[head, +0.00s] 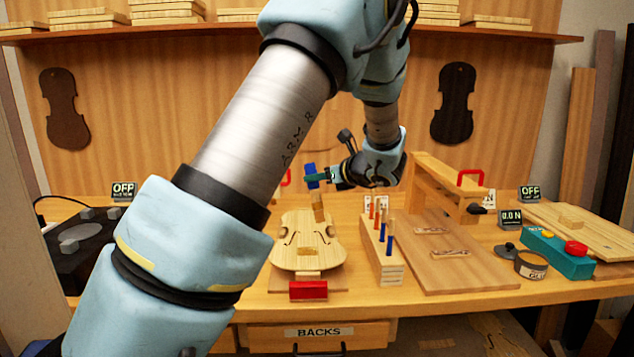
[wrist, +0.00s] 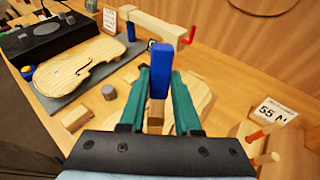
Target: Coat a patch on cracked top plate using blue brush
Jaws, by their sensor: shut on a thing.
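My gripper (head: 318,178) is shut on the blue brush (head: 311,170), which is held upright above the middle of the bench. In the wrist view the brush's blue part (wrist: 158,72) stands between the teal fingers, with tan wood below it. The violin top plate (head: 290,253) lies below my gripper with both f-holes showing. A tan upright piece stands over its upper end; I cannot tell whether it belongs to the brush or touches the plate. No crack or coated patch can be made out.
A rack (head: 391,269) with orange and blue handles stands right of the plate. A red block (head: 308,290) sits at its front. Farther right are an open jar (head: 531,266) and a teal button box (head: 560,258). The wrist view shows another plate (wrist: 75,77) and a red-handled clamp (wrist: 160,28).

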